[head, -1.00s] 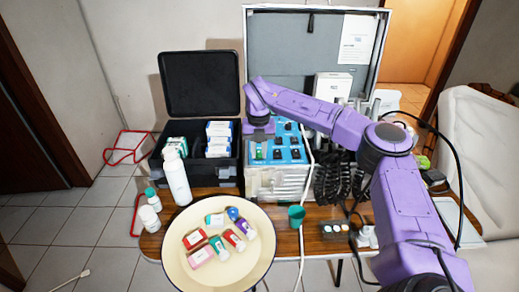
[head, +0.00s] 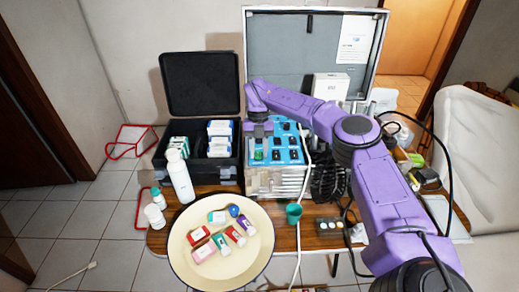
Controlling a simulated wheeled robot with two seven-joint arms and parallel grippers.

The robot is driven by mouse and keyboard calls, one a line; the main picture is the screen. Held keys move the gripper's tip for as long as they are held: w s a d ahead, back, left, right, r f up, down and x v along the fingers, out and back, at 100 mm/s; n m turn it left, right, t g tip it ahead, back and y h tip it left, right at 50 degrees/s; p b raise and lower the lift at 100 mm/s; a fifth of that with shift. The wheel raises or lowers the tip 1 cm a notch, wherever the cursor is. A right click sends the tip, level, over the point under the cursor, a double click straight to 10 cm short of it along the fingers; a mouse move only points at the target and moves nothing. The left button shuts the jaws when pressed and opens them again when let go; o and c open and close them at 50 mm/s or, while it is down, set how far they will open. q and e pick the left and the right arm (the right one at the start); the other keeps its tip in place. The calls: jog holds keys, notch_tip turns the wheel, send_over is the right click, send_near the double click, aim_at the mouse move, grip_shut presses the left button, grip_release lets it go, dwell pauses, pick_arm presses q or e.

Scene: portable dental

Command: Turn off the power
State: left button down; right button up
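The portable dental unit has a blue control panel (head: 287,142) with several black switches, set in the open silver case. A green-lit switch (head: 258,155) is at the panel's left end. My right gripper (head: 258,135) points down just above and behind this switch, at the panel's left edge. Its fingers are small and partly lost against the panel, so I cannot tell whether they are open or touching anything. My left gripper is not in view.
An open black case (head: 201,85) with boxes stands to the left of the unit. A white bottle (head: 180,178) and a round cream tray (head: 185,262) with small containers are in front. A green cup (head: 293,213) and a white hose (head: 301,235) are at the table's front.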

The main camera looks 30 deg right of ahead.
aim_at(258, 153)
jog(key=v, duration=0.5)
jog(key=shift+w+r+b, duration=0.15)
jog(key=shift+r+b, duration=0.15)
jog(key=shift+b, duration=0.1)
jog(key=shift+p+v, duration=0.9)
jog(key=shift+v, duration=1.55)
jog(key=shift+r, duration=0.1)
